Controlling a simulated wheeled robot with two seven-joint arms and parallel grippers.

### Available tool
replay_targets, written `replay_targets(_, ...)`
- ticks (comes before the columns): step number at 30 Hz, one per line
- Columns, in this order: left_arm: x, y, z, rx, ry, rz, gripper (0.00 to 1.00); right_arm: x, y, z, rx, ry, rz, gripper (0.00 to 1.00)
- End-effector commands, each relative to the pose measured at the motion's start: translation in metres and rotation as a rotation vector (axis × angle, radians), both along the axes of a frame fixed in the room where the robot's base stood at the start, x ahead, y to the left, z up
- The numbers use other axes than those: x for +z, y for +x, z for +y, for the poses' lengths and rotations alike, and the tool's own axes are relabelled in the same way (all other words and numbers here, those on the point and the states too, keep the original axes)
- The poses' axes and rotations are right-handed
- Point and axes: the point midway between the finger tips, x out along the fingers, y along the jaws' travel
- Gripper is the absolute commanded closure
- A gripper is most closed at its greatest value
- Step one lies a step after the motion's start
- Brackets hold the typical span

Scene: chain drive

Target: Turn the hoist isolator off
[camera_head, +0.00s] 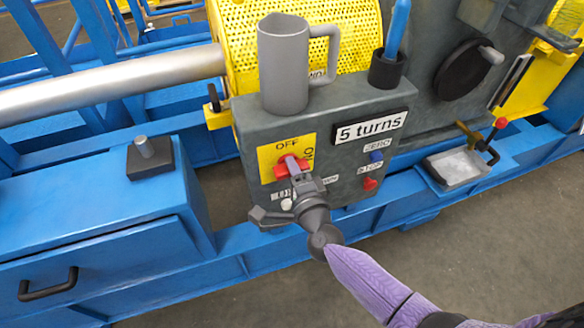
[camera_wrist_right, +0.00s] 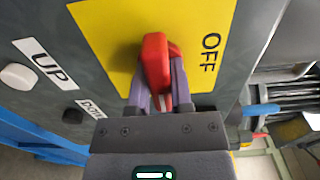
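The hoist isolator is a red handle (camera_head: 281,170) on a yellow plate (camera_head: 267,153) on the front of a grey control box. OFF is printed at the plate's top and ON at its right side. The handle lies roughly crosswise, in line with ON rather than OFF. My right gripper (camera_head: 293,168) is at the handle. In the right wrist view its two fingers (camera_wrist_right: 160,92) sit closely on both sides of the red handle (camera_wrist_right: 156,62), with OFF to the right. The gripper hides part of the handle and plate. My left gripper is not in view.
A grey mug (camera_head: 283,70) and a dark cup (camera_head: 387,70) with a blue-handled tool stand on the box. A "5 turns" label (camera_head: 371,130), blue button (camera_head: 376,156) and red button (camera_head: 370,184) are to the right. A metal tray (camera_head: 457,167) sits farther right.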

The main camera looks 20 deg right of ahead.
Motion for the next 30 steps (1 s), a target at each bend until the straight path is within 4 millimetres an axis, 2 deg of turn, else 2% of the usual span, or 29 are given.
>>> replay_targets(2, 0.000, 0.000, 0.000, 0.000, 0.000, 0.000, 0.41, 0.000, 0.000, 0.000, 0.000, 0.000, 0.000, 1.00)
replay_targets(16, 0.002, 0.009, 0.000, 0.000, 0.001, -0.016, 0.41, 0.001, 0.000, 0.000, 0.000, -0.059, -0.001, 1.00)
replay_targets(30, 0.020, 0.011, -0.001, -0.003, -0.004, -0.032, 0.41, 0.001, -0.001, 0.000, 0.001, -0.447, -0.012, 1.00)
